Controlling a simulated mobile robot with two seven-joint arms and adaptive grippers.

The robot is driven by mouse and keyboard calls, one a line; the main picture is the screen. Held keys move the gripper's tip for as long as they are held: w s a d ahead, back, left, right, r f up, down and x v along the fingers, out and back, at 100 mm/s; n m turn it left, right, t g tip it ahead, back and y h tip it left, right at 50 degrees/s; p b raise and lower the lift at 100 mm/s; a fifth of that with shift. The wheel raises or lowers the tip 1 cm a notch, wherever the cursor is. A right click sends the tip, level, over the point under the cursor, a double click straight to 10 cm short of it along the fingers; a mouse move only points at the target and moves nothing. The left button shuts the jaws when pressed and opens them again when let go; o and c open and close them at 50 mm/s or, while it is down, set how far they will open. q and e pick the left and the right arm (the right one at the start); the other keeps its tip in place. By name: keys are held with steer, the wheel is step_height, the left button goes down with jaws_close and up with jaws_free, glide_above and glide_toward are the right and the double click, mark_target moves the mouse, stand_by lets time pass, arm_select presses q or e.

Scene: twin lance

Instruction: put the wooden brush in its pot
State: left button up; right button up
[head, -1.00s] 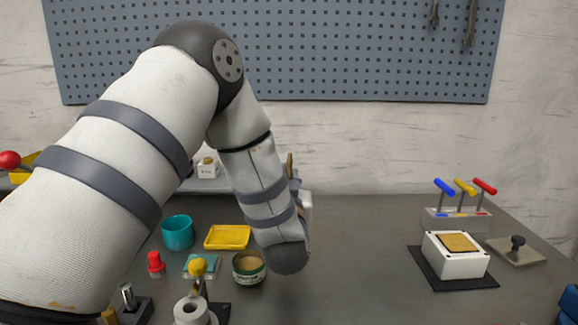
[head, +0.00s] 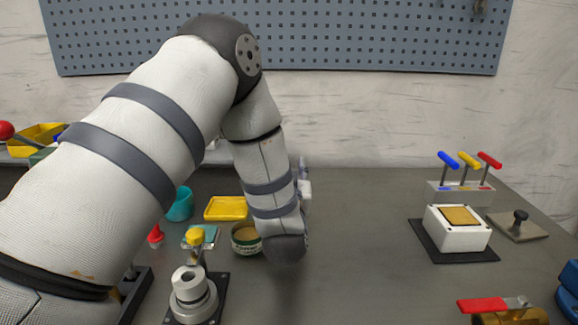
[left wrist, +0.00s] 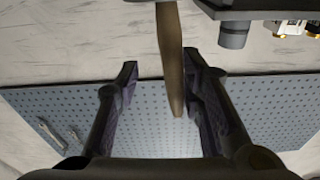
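The wooden brush shows in the left wrist view as a long tan-brown handle (left wrist: 171,62), with its upper end cut off by the frame. My left gripper (left wrist: 158,66) is open, its two dark fingers apart. The handle appears between them, close to the right finger, with a clear gap to the left one; I cannot tell whether it touches. In the head view my forearm hides the brush and most of this gripper. A labelled round pot (head: 246,240) stands beside the forearm's lower end, partly covered. A teal cup (head: 180,204) stands left of it. I cannot tell which is the brush's pot.
A yellow tray (head: 226,208) lies behind the labelled pot. A metal fixture (head: 190,290) stands at the front left. A white box (head: 457,236), a rack of coloured T-handles (head: 459,194) and a red-handled valve (head: 483,305) are at right. The middle-right table is clear.

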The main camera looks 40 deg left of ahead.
arm_select(q)
steer(key=v, duration=1.2)
